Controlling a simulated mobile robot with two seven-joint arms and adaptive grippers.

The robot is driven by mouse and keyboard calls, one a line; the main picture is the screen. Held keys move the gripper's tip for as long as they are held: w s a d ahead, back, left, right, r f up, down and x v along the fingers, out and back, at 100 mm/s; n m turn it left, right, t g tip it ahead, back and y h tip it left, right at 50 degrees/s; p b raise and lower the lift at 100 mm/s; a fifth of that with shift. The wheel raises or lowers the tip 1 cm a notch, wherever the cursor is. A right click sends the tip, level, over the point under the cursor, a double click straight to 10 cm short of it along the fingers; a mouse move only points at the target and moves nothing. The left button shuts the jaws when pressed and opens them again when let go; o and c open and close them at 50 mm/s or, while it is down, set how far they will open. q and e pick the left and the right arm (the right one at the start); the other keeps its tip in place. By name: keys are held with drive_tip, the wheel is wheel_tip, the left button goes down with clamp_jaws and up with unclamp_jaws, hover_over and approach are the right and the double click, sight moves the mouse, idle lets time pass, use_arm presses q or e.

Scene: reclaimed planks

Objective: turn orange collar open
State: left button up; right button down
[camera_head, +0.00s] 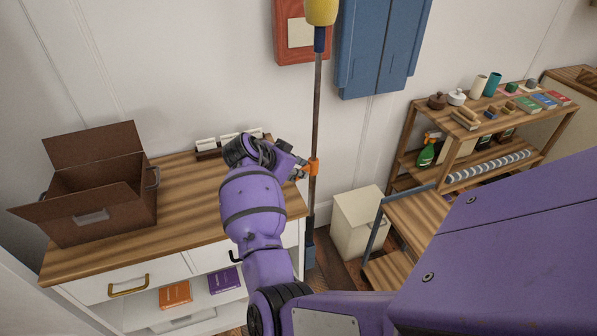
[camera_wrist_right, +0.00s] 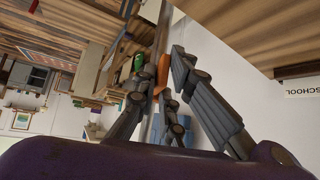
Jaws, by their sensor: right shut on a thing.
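The orange collar (camera_head: 314,168) is a short sleeve around a thin upright pole (camera_head: 317,110). The pole has a yellow head (camera_head: 320,12) at its top and a dark blue lower end (camera_head: 309,245). My right gripper (camera_head: 305,169) reaches the collar from the left and is shut on it. In the right wrist view, the collar (camera_wrist_right: 163,70) shows between the grey fingers of the right gripper (camera_wrist_right: 168,72). The fingers hide part of it. My left gripper is not in view.
A wooden-topped cabinet (camera_head: 187,205) with an open brown box (camera_head: 85,225) stands left. A cream bin (camera_head: 358,222) stands close right of the pole. A loaded shelf rack (camera_head: 405,158) stands farther right. A blue wall cabinet (camera_head: 380,45) hangs behind.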

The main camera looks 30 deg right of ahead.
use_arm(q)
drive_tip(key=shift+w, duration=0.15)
use_arm(e)
drive_tip(key=m+g+b, duration=0.1)
drive_tip(key=w+m+g+b, duration=0.1)
drive_tip(key=m+b, duration=0.1)
drive_tip(key=shift+w, duration=0.25)
drive_tip(key=c, duration=1.9)
unclamp_jaws()
drive_tip(key=shift+o, duration=0.2)
drive_tip(key=shift+a, duration=0.1)
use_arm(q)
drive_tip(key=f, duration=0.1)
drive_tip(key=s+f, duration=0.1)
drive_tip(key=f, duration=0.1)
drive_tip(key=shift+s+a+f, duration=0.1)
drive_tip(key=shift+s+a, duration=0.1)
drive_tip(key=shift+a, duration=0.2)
use_arm(e)
drive_tip(key=v, duration=1.2)
drive_tip(key=shift+w, duration=0.15)
